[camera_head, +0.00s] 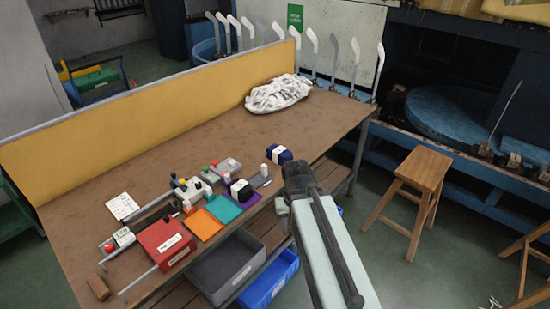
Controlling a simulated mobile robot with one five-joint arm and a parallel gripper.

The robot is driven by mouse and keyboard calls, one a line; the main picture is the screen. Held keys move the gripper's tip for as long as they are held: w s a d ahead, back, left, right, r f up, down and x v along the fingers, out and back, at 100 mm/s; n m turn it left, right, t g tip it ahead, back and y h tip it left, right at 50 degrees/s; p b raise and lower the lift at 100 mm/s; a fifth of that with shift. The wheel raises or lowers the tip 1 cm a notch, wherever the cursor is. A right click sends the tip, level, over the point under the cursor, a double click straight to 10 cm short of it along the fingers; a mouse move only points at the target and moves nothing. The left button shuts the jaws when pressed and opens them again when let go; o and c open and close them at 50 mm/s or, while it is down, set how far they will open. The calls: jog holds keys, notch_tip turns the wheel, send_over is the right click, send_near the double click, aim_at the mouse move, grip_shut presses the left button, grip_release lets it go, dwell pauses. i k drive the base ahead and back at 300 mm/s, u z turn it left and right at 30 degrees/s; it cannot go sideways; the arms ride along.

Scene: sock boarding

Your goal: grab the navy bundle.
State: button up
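A navy bundle (279,154) with a pale band lies on the brown workbench (205,140), near its front edge. A second dark bundle (241,190) with a white band sits further left, by the purple mat (246,197). My gripper (297,170) is at the bench's front edge, just right of and nearer than the navy bundle. I see it from behind, so its fingers are mostly hidden and I cannot tell whether they are open or touch anything.
A small white bottle (264,169) stands left of my gripper. A red box (163,242), teal mat (223,208) and orange mat (203,224) lie further left. A white cloth pile (278,93) is at the back by the yellow panel (150,115). A wooden stool (420,170) stands right.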

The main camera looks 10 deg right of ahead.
aim_at(278, 155)
jog(key=u, duration=3.25)
jog(key=k, duration=1.75)
jog(key=z, duration=1.2)
jog(key=i, duration=1.05)
jog(key=u, duration=0.1)
